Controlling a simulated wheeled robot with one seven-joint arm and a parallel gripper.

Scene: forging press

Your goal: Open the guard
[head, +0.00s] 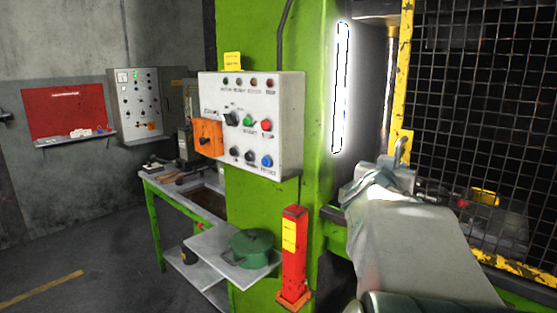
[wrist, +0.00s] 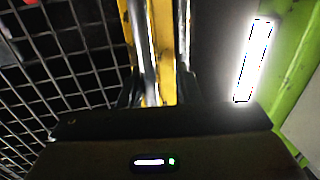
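The guard is a black wire-mesh panel (head: 480,100) in a chipped yellow frame (head: 402,85), on the right of the head view. I cannot tell whether either finger touches the bar. The mesh (wrist: 60,60) fills the left of that view.
A green press column (head: 325,100) with a lit strip (head: 341,88) stands left of the guard. It carries a grey control box (head: 250,120). A red post (head: 294,250) and a green workbench (head: 155,215) stand lower left. Floor is clear at far left.

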